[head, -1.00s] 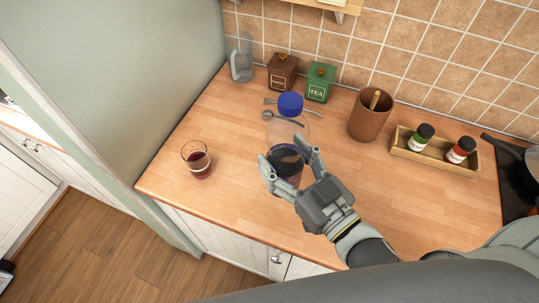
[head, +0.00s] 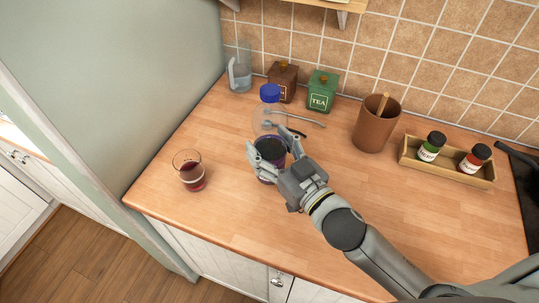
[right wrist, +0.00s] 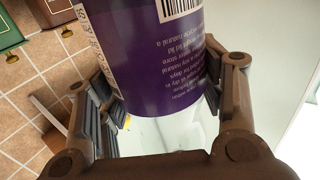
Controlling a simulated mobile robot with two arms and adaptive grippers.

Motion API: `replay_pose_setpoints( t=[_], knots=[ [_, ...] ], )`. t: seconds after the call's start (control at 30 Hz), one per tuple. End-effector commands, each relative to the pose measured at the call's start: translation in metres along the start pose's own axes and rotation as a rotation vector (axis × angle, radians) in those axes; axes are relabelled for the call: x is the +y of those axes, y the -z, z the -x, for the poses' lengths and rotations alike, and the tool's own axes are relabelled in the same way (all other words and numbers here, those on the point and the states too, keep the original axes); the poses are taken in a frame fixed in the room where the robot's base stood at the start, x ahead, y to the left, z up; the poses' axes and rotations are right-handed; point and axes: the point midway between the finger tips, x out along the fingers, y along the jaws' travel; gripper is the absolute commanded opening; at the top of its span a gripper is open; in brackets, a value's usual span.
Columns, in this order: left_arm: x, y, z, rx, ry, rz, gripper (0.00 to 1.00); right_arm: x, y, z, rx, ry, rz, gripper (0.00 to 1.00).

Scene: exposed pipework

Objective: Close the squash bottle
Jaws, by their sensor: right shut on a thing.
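The squash bottle (head: 267,118) is clear at the top, with a blue cap (head: 270,92) at its upper end and a purple label lower down. I cannot tell how tightly the cap sits. My right gripper (head: 268,147) is shut on the lower, labelled part of the bottle. In the right wrist view the purple label (right wrist: 165,65) with a barcode is between the fingers (right wrist: 165,95); the cap is out of that view. Whether the bottle touches the counter is unclear. My left gripper is not in view.
A glass of dark red drink (head: 190,172) stands to the left on the wooden counter (head: 390,215). Behind are a clear jug (head: 239,68), a brown canister (head: 283,80), a green tea canister (head: 322,92) and spoons. A brown pot (head: 376,124) and spice tray (head: 440,165) stand right.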

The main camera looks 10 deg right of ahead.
Motion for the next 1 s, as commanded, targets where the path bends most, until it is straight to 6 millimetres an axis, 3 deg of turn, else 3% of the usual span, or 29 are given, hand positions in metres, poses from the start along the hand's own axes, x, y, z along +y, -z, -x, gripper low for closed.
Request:
replay_pose_setpoints(
  t=[0.27,0.53,0.97,1.0],
  knots=[
    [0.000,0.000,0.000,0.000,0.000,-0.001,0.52,0.001,-0.001,-0.002,0.003,0.000,0.001,0.00],
    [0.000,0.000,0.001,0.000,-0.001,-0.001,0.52,0.002,-0.034,-0.005,0.001,-0.001,0.001,0.00],
    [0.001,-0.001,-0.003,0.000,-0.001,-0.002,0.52,0.002,-0.040,-0.005,0.002,0.001,0.001,0.00],
    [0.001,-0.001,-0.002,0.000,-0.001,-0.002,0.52,0.002,-0.040,-0.004,-0.001,0.000,0.002,0.67]
  ],
)
